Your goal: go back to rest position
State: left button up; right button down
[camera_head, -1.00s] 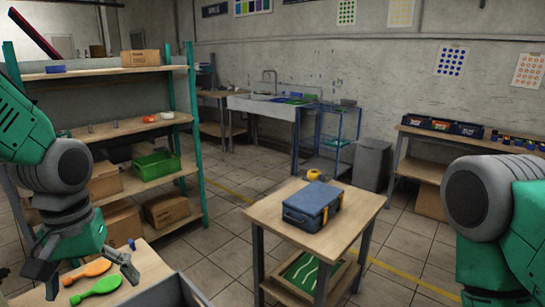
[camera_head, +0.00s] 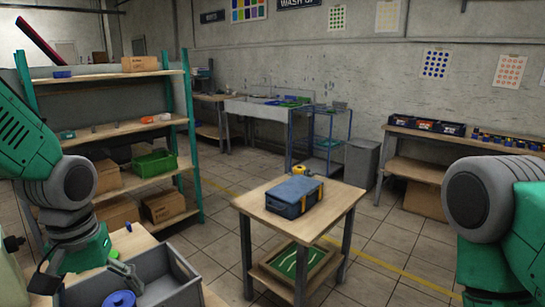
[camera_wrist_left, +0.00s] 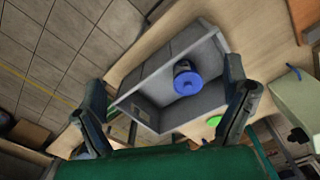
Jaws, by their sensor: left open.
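My left gripper (camera_head: 88,278) hangs at the lower left of the head view, above the wooden table. In the left wrist view the left gripper (camera_wrist_left: 166,88) has its two dark fingers wide apart with nothing held between them. A grey open bin (camera_head: 178,290) lies below and beyond it, also in the wrist view (camera_wrist_left: 150,75). A blue round-lidded container (camera_head: 119,299) sits in the bin and shows in the wrist view (camera_wrist_left: 187,80). My right arm is at the right edge; its gripper is out of view.
A small wooden table (camera_head: 335,200) holds a blue toolbox (camera_head: 294,197). A shelf rack (camera_head: 110,131) with boxes and a green crate (camera_head: 155,163) stands at left. A pale green object (camera_wrist_left: 298,100) is beside the bin. Tiled floor (camera_head: 215,245) lies open between the tables.

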pick_arm(q)
jog(key=s+d+f+m, duration=0.1)
jog(key=s+f, duration=0.2)
jog(key=f, duration=0.6)
jog(key=s+f, duration=0.3)
jog(key=f, duration=0.6)
jog(key=s+a+f+m, duration=0.1)
jog(key=s+f, duration=0.5)
jog(key=s, duration=0.2)
jog(key=s+f+m, duration=0.1)
jog(key=s+f, duration=0.5)
jog(key=s, duration=0.3)
jog(key=w+d+f+m+b, duration=0.1)
jog(key=w+f+b, duration=0.2)
jog(key=f+b, duration=0.6)
jog(key=shift+t+b, duration=0.3)
jog(key=shift+b, duration=0.3)
pick_arm(e)
notch_tip(320, 180, down, 10)
jog(key=shift+w+f, duration=0.2)
jog(key=shift+w, duration=0.05)
pick_arm(q)
jog(key=shift+w, duration=0.1)
